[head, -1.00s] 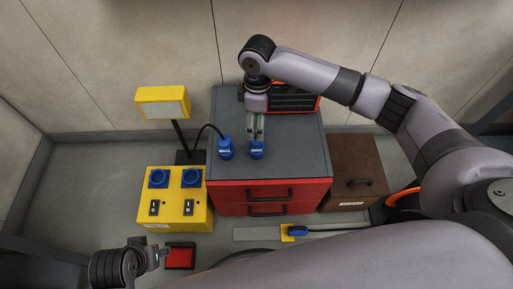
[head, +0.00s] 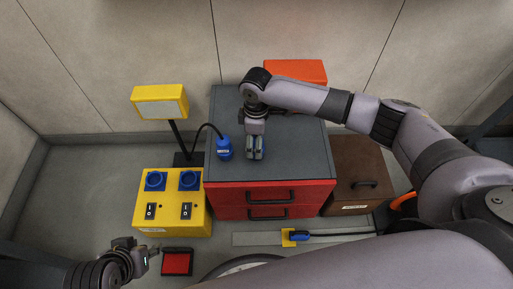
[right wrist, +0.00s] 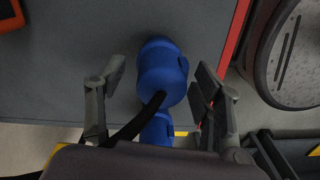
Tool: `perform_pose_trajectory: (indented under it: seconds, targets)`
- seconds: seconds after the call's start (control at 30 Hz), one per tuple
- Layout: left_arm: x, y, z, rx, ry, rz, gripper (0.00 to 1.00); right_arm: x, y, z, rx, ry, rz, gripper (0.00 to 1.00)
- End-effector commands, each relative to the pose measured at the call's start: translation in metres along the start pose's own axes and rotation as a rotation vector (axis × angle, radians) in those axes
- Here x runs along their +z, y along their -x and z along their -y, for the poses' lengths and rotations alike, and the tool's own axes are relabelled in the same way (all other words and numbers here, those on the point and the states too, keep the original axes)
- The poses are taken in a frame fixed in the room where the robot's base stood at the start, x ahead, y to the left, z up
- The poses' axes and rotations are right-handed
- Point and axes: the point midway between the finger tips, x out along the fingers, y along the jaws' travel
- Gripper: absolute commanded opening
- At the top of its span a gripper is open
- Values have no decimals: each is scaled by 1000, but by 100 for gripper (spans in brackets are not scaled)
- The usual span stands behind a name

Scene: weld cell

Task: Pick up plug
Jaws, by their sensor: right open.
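A blue plug (head: 224,149) with a black cable stands on the grey top of the red drawer cabinet. My right gripper (head: 255,149) points down just right of it, over the same top. In the right wrist view a blue plug body (right wrist: 162,73) lies between the spread fingers of my right gripper (right wrist: 158,95), with a gap on both sides. A second blue piece (right wrist: 157,130) shows below it, partly hidden by the gripper body. The black cable crosses between them. In the head view my fingers hide whatever is under them. My left gripper (head: 148,254) is low at the left; its jaws are unclear.
A yellow box (head: 174,225) with two blue sockets and switches stands left of the cabinet (head: 270,190). A yellow lamp (head: 160,101) rises behind it. An orange box (head: 296,70) is at the back, a brown case (head: 358,172) on the right. A red pad (head: 177,263) lies near my left gripper.

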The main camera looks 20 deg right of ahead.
Motion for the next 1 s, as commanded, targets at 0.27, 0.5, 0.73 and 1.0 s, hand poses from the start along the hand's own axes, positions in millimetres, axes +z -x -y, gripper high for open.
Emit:
perform_pose_trajectory:
  seconds: [0.27,0.5,0.73,1.0]
  targets:
    - [0,1,0,0,0,1,40,0,1,0,0,0,0,52]
    - [0,1,0,0,0,2,40,0,1,0,0,0,0,36]
    - [0,1,0,0,0,2,40,0,1,0,0,-1,0,20]
    - [0,1,0,0,1,2,40,0,1,0,0,-1,0,2]
